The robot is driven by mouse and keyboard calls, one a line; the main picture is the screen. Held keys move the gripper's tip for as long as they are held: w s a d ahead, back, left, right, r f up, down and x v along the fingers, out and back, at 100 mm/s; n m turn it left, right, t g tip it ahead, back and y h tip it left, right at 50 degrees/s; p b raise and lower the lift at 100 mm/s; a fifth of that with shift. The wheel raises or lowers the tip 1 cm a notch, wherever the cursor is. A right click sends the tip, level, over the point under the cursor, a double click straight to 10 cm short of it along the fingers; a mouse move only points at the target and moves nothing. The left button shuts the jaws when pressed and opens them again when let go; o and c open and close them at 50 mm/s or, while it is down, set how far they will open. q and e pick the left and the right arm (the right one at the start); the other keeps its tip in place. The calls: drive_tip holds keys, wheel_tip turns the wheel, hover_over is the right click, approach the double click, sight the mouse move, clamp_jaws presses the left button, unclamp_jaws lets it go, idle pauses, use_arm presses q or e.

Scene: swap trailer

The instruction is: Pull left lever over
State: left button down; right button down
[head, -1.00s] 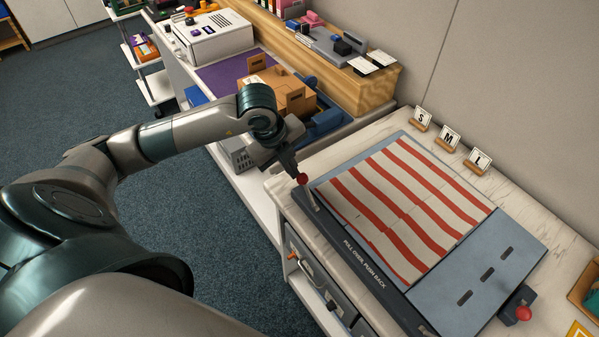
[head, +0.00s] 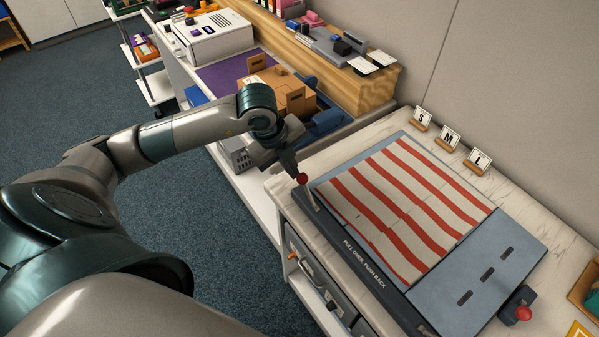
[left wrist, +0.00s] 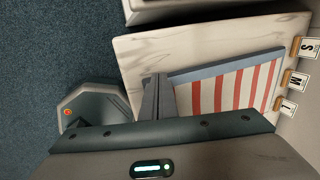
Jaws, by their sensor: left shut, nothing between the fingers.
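The left lever (head: 306,196) has a red knob and stands at the near left corner of the dark-edged board marked "PULL OVER, PUSH BACK". My left gripper (head: 299,174) is shut and points down at the red knob. Its fingertips are at or just behind the knob; I cannot tell whether they touch it. In the left wrist view my shut fingers (left wrist: 156,97) reach over the worktop beside the striped sheet, and the lever is hidden there. A second red-knobbed lever (head: 522,313) is at the board's right end. My right gripper is out of view.
The red-and-white striped sheet (head: 406,205) lies on the blue-grey board (head: 478,275). Cards S (head: 421,118), M (head: 448,137) and L (head: 480,160) stand behind it. A cardboard box (head: 284,92) sits in a blue holder beyond my gripper.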

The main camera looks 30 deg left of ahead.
sight(303, 178)
use_arm(q)
drive_tip(key=s+d, duration=0.1)
drive_tip(key=d, duration=0.1)
drive_tip(key=s+d, duration=0.1)
drive_tip(key=d, duration=0.1)
drive_tip(key=s+d+p, duration=0.1)
drive_tip(key=d, duration=0.1)
drive_tip(key=shift+d, duration=0.25)
drive_tip(key=shift+w+a, duration=0.1)
drive_tip(key=shift+w, duration=0.1)
drive_tip(key=shift+a, duration=0.1)
drive_tip(key=shift+w+a+r+p, duration=0.15)
drive_tip(key=shift+w+a+r, duration=0.05)
drive_tip(key=shift+a+r, duration=0.3)
drive_tip(key=shift+w+a+r+p, duration=0.15)
drive_tip(key=shift+w+a+r, duration=0.05)
drive_tip(key=shift+a+r, duration=0.25)
drive_tip(key=shift+r, duration=0.1)
